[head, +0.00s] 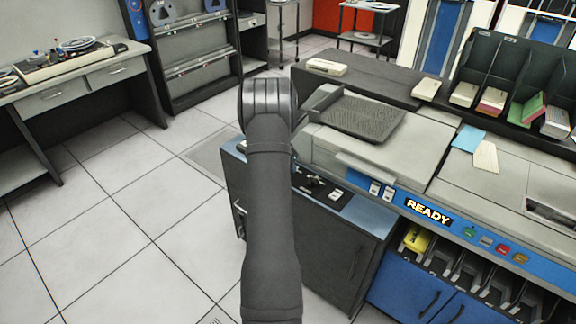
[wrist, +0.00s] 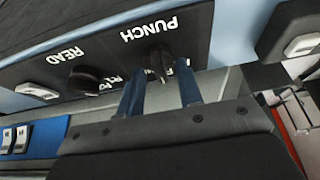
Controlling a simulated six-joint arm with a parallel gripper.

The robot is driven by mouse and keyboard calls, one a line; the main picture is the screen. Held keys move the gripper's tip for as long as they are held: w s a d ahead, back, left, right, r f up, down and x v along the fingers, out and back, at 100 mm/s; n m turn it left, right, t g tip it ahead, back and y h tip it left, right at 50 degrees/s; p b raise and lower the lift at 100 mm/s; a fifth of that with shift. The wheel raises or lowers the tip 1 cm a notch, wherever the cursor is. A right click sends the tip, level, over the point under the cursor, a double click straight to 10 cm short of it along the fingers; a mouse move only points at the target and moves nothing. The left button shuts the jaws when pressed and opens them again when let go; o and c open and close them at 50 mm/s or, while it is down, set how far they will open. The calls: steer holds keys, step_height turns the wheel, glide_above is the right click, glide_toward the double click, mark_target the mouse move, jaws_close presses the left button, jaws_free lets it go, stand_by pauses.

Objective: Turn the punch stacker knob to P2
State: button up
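In the wrist view, a black punch knob (wrist: 157,62) sits on a dark panel (wrist: 205,45) beside the white PUNCH label (wrist: 150,28), which appears upside down. My gripper (wrist: 160,72) is open, its two blue fingers apart with the punch knob between and just beyond their tips. I see space between the fingers, and cannot tell whether either touches the knob. The position markings by the punch knob are hidden or unreadable. In the head view, the control panel (head: 325,192) shows right of my arm, and my gripper is hidden there.
A second black knob, the read knob (wrist: 87,80), sits left of the punch knob by the READ label (wrist: 68,53). The machine's READY display (head: 428,212) is lit. Open tiled floor (head: 130,215) lies left of the cabinet.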

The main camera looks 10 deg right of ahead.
steer(key=shift+r, duration=0.15)
steer(key=v, duration=1.7)
steer(key=x, duration=1.7)
